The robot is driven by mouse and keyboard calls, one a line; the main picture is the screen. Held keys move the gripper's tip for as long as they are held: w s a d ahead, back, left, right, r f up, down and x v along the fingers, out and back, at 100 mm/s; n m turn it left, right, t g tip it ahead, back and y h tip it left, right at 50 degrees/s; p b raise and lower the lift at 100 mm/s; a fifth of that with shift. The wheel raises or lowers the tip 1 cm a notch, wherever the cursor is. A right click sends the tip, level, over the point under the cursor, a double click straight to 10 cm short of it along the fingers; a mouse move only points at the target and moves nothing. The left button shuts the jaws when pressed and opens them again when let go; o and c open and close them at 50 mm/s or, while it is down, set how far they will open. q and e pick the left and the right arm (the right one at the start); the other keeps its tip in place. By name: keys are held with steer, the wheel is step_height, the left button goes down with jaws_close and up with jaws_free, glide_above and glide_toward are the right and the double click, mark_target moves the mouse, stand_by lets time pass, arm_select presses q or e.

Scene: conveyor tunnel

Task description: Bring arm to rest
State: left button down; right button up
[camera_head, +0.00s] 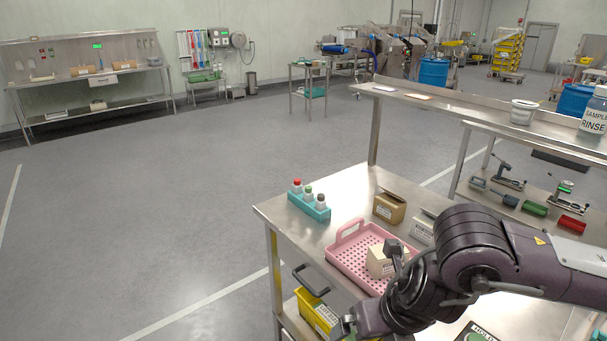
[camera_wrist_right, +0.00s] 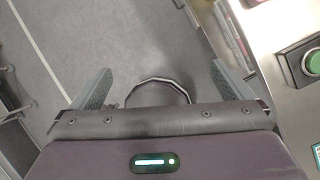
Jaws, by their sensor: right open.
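My right arm comes in from the right in the head view, bent over the steel table (camera_head: 350,182). Its gripper (camera_head: 344,326) hangs low at the near edge of the table, partly cut off by the frame. In the right wrist view the two fingers of the gripper (camera_wrist_right: 162,88) stand wide apart with nothing held between them. Below them are the grey floor and, to the right, the table edge. A dark curved rim (camera_wrist_right: 157,84) shows beyond the palm; I cannot tell what it belongs to. My left arm is not in view.
On the table are a pink tray (camera_head: 343,256) with a pale box (camera_head: 378,262), a teal bottle rack (camera_head: 309,206) and a cardboard box (camera_head: 389,208). A yellow bin (camera_head: 316,314) sits beneath. A green button (camera_wrist_right: 312,62) is at right in the wrist view. Floor at left is clear.

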steer(key=w+a+f+m+y, duration=0.75)
steer(key=w+a+m, duration=0.35)
steer(key=w+a, duration=0.2)
steer(key=w+d+f+m+t+h, duration=0.1)
steer(key=d+f+m, duration=0.25)
steer(key=f, duration=0.35)
steer(key=d+f+m+t+h, duration=0.1)
steer(key=d+f+m, duration=0.1)
steer(key=f+m, duration=0.35)
steer(key=w+d+f+m+t+h, duration=0.1)
steer(key=d+f+m, duration=0.15)
steer(key=f, duration=0.65)
steer(key=s+d+f+m+g+h, duration=0.15)
steer(key=s+d+f+m, duration=0.3)
steer(key=s+f, duration=0.6)
steer(key=s+d+f+m+h, duration=0.2)
steer(key=s+d+f+m, duration=0.3)
steer(key=s+f, duration=0.55)
steer(key=s+d+f+m+g+h, duration=0.1)
steer(key=s+f, duration=0.3)
steer(key=s, duration=0.5)
steer(key=s+d+f+m+g+h, duration=0.1)
steer(key=s+d+f, duration=0.3)
steer(key=s, duration=0.5)
steer(key=s+d+f+m+g+h, duration=0.1)
steer(key=s+f, duration=0.3)
steer(key=s, duration=0.5)
steer(key=shift+s+d+m+g, duration=0.25)
steer(key=shift+d+m+g, duration=0.15)
steer(key=shift+d+g, duration=0.3)
